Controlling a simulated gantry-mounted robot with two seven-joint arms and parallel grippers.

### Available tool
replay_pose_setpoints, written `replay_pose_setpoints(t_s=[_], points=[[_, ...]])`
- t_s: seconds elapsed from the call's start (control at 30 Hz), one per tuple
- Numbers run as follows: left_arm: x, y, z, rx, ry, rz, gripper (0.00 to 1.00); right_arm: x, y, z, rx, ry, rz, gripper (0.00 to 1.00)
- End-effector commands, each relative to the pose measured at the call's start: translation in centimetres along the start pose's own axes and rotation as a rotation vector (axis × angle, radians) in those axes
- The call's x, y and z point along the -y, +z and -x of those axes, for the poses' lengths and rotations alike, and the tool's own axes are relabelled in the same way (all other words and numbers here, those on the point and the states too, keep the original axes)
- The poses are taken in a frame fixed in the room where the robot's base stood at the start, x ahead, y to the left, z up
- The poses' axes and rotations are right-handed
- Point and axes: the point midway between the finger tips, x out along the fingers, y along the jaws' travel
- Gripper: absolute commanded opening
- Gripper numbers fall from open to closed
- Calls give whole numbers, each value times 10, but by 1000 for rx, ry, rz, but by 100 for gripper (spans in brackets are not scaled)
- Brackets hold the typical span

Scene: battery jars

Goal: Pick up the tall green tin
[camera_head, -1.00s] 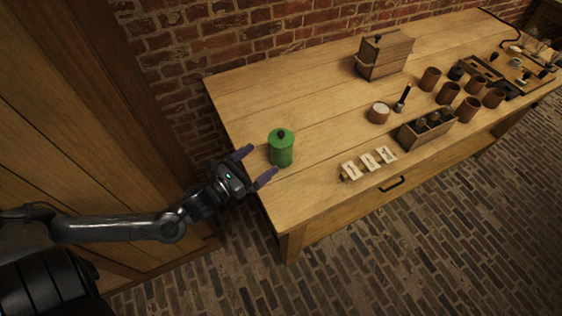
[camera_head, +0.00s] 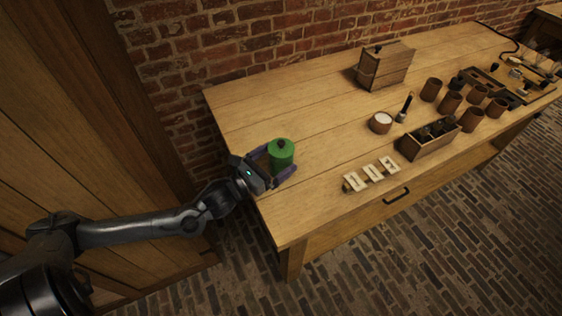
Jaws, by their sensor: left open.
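The tall green tin (camera_head: 281,155) stands upright near the left end of the wooden table, with a dark knob on its lid. My left gripper (camera_head: 276,163) is open, with its purple fingers on either side of the tin's body. One finger is at the tin's upper left and the other is at its lower right, in front of its base. I cannot tell whether either finger touches the tin. My right gripper is not in view.
On the table (camera_head: 240,105) are a wooden box (camera_head: 384,68), a jar with white contents (camera_head: 380,122), a row of cards (camera_head: 370,175), a small crate (camera_head: 428,143) and several brown cups (camera_head: 450,101). The table around the tin is clear. A brick wall (camera_head: 250,40) runs behind.

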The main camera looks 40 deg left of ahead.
Motion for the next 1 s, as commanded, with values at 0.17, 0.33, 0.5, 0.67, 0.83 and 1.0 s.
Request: replay_pose_setpoints(t_s=[0.17,0.33,0.5,0.67,0.83,1.0], points=[[1,0,-22,4,2,1,100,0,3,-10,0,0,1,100],[1,0,-36,1,2,0,100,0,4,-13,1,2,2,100],[1,0,-40,0,0,0,100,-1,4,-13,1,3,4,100],[1,0,-40,-1,0,0,100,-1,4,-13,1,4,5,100],[1,0,-40,-1,0,0,76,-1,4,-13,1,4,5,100],[1,0,-39,0,0,0,49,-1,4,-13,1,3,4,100]])
